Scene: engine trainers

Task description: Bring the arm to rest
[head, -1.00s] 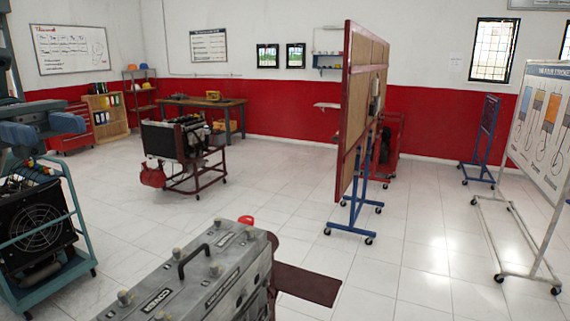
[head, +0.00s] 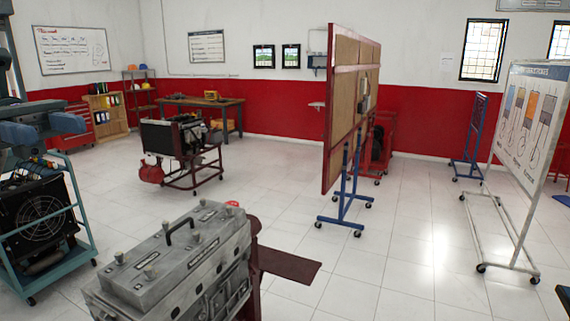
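My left gripper (head: 66,124) shows at the left edge of the head view, blue-grey, at the end of my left arm. It is up in the air, in front of the teal engine stand in the picture, and nothing can be seen held in it. Its fingertips are too unclear to tell whether they are open or shut. My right gripper is not in view.
A grey engine block (head: 185,255) stands close in front. A teal stand with a fan (head: 43,220) is at left. A red engine stand (head: 183,150), partition board (head: 345,110) and poster stand (head: 528,115) stand farther off. Tiled floor between them is clear.

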